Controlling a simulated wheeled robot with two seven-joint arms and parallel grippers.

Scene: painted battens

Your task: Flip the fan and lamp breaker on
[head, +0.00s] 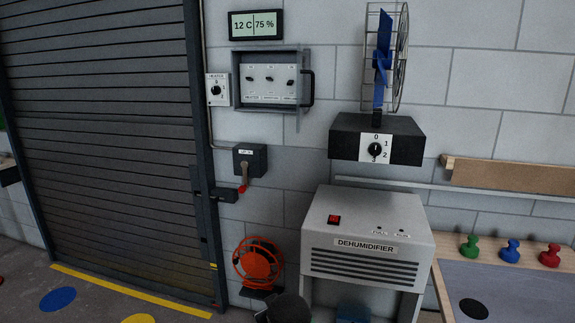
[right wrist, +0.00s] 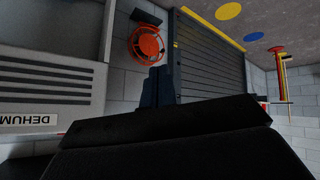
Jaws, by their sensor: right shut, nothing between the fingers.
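The grey breaker panel (head: 237,80) is on the block wall in the head view, with three small black toggles in a row. The left toggle (head: 250,79) and middle toggle (head: 269,79) sit at about the same height; the right toggle (head: 290,83) looks a little lower. Their labels are too small to read surely, so I cannot tell which is fan and lamp. My right gripper (right wrist: 155,88) is shut and empty; its dark body fills the lower right wrist view. In the head view it is low at the bottom edge, well below the panel. My left gripper is out of view.
A black handle (head: 309,88) juts out at the panel's right. A dial box (head: 217,90) is left of it, a lever switch (head: 249,160) below. The blue fan (head: 384,60) stands on a black dial unit (head: 345,142).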

